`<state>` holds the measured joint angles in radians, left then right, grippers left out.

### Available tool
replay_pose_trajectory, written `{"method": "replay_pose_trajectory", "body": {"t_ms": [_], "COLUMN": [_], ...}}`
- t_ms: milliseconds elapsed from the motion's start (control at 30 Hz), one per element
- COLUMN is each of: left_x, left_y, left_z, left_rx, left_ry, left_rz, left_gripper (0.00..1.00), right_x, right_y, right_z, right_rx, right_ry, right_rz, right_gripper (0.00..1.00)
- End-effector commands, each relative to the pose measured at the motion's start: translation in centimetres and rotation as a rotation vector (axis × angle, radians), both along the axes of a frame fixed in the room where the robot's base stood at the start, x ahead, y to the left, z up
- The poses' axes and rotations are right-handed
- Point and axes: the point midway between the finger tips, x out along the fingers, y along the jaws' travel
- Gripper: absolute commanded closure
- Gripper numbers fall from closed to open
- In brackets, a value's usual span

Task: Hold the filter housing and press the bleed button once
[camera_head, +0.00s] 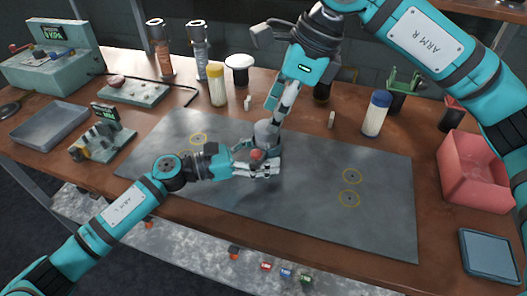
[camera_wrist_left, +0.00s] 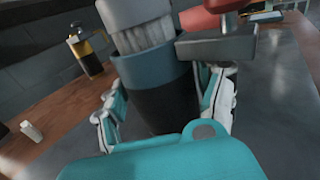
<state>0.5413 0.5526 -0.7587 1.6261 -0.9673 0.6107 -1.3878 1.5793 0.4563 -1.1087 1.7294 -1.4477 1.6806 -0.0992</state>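The filter housing (camera_head: 266,131) stands on the grey mat near its back middle, a short grey cylinder with a red button (camera_head: 257,154) on its front side. In the left wrist view, the housing's dark body (camera_wrist_left: 162,98) is between the fingers of my left gripper (camera_wrist_left: 163,105), which appear to press on both sides. The red button also shows there (camera_wrist_left: 208,20), above a grey bracket at upper right. In the head view my left gripper (camera_head: 257,167) partly hides the housing. My right gripper (camera_head: 277,108) points down at the housing's top; whether its fingers touch is unclear.
The grey mat (camera_head: 320,215) is clear to the right. Behind are a yellow-capped jar (camera_head: 217,88), a blue-capped jar (camera_head: 376,115) and a small white vial (camera_head: 332,119). A red bin (camera_head: 468,175) is at right; a grey tray (camera_head: 50,127) and teal devices are at left.

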Motion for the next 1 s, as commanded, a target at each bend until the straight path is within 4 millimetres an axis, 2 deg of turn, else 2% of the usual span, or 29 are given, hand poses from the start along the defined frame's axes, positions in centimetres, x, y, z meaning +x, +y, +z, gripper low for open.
{"method": "replay_pose_trajectory", "body": {"t_ms": [33,333,467,633,800,1000], "left_x": [0.0,0.0,0.0,0.0,0.0,0.0], "left_y": [0.0,0.0,0.0,0.0,0.0,0.0], "left_z": [0.0,0.0,0.0,0.0,0.0,-0.1], "left_rx": [0.000,0.000,0.000,0.000,0.000,0.001], "left_ry": [0.000,0.000,0.000,0.000,0.000,0.001], "left_rz": [0.000,0.000,0.000,0.000,0.000,0.000], "left_gripper": [0.37,0.76,0.77,0.77,0.77,0.77], "right_x": [0.0,0.0,-0.1,-0.3,0.0,0.6], "right_y": [0.0,0.0,0.3,2.4,3.7,3.9], "right_z": [0.0,0.0,0.0,0.0,0.1,0.2], "right_rx": [0.000,0.000,-0.013,-0.115,-0.252,-0.334], "right_ry": [0.000,0.000,0.007,0.049,0.078,0.084], "right_rz": [0.000,0.000,0.003,-0.007,-0.071,-0.141], "right_gripper": [0.62,0.62,0.77,0.99,1.00,1.00]}}
